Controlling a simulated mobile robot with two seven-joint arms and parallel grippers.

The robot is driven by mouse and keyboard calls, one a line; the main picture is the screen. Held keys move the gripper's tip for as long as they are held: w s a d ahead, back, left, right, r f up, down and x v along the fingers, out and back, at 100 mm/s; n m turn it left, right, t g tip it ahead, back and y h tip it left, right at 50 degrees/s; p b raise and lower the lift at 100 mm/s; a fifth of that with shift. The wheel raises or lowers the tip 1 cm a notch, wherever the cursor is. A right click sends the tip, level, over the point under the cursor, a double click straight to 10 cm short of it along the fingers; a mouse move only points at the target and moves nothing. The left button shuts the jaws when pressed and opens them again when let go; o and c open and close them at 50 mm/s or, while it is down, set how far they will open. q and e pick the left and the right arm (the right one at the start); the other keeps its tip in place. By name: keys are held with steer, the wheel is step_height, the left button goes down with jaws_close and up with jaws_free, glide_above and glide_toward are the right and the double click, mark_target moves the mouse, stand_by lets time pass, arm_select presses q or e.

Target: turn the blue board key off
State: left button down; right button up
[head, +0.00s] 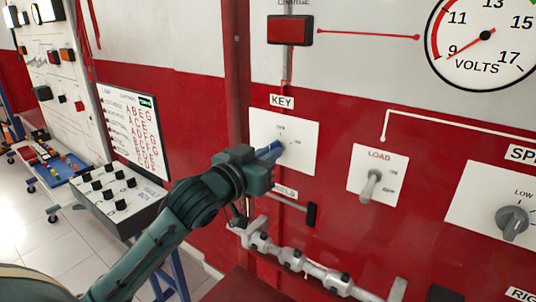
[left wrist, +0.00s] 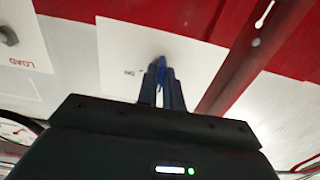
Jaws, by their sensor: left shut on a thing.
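The white key plate (head: 303,155) is on the red panel under the KEY label, with small OFF and ON marks. The blue key (left wrist: 163,72) stands out from the plate. My left gripper (head: 270,151) reaches the plate from the left. In the left wrist view its two narrow fingers (left wrist: 161,88) are closed on the blue key, one on each side. The fingers and the tilted view hide most of the key, so I cannot tell clearly which mark it points to. My right gripper is not in view.
To the right are a LOAD toggle switch (head: 371,185), a grey rotary knob (head: 512,222) and a volts gauge (head: 484,40) with its needle near 9. A red charge lamp (head: 290,30) is above. A silver pipe-like part (head: 315,270) lies below the panel.

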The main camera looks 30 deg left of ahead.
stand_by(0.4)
arm_select(q)
steer(key=c, duration=1.5)
jaws_free()
steer(key=shift+c, duration=0.2)
